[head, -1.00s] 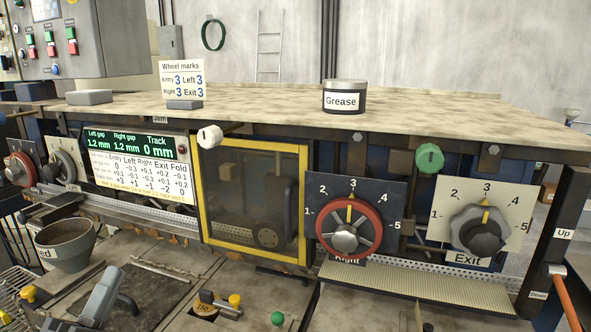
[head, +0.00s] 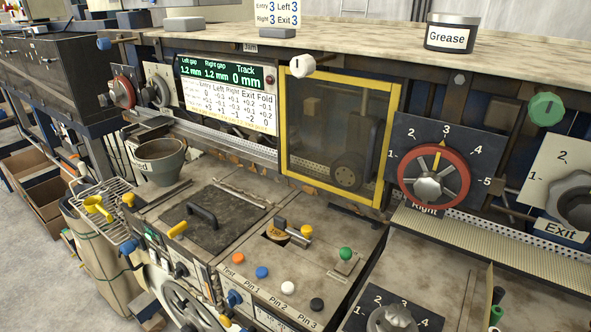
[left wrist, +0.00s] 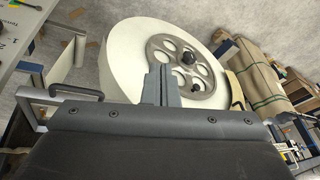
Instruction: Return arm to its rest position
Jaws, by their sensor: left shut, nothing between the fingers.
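In the left wrist view my left gripper (left wrist: 160,86) is shut, its two grey fingers together with nothing between them. Its fingertips appear in front of a large white roll (left wrist: 119,66) with a grey holed hub (left wrist: 187,71); I cannot tell the distance between them. Neither of my arms shows in the head view. My right gripper is in no view.
The laminating machine fills the head view, with a red-rimmed dial (head: 461,172), a yellow-framed window (head: 284,130) and a green display (head: 213,72). A grey cup (head: 160,165) and wire rack (head: 104,206) stand at left. Open floor (head: 40,270) lies lower left.

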